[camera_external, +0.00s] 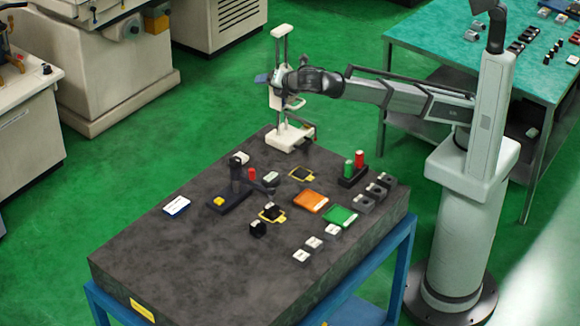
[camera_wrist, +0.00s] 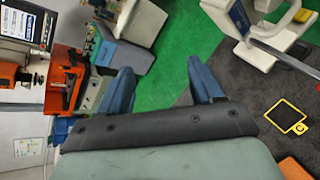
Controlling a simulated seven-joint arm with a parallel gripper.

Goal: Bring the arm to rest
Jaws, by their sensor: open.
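My gripper (camera_external: 268,80) is raised above the far end of the dark stone table (camera_external: 150,250). In the external view it overlaps the column of the white height gauge (camera_external: 288,138); I cannot tell the gap between them there. In the wrist view its two blue fingers (camera_wrist: 163,80) are spread apart with nothing between them. There the height gauge (camera_wrist: 240,20) stands off to the upper right, apart from the fingers. My arm stretches left from its base, which stands right of the table.
The table holds an orange block (camera_external: 310,201), a green block (camera_external: 341,216), a dark stand with red and green cylinders (camera_external: 353,175), and several small blocks. Machines stand at the back left. A teal bench (camera_external: 440,45) is behind my arm. Green floor is clear between them.

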